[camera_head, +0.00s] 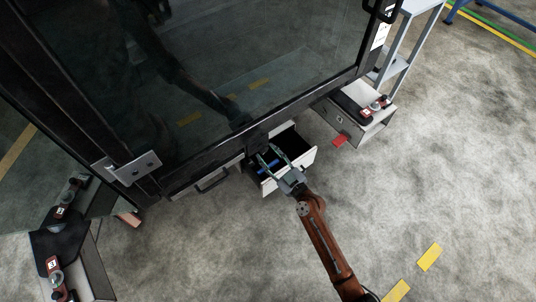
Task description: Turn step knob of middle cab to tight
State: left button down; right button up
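The middle cab appears to be the open, light-walled box (300,172) below the large glass panel. Its inside is dark, with a small blue part (268,166) near my gripper. My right gripper (271,153) reaches over this box from the front right. Its two fingers are spread apart, and I see nothing held between them. I cannot make out the step knob of the middle cab; the fingers and dark interior obscure that area. I cannot tell whether the fingers touch anything. My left gripper is not in view.
A dark-framed glass panel (230,75) stands just behind the box. A similar cab with red-labelled knobs (366,112) is at the right, another (80,262) at the lower left. A grey shelf (400,60) stands at the upper right. The front floor is clear.

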jog(key=c, duration=0.9)
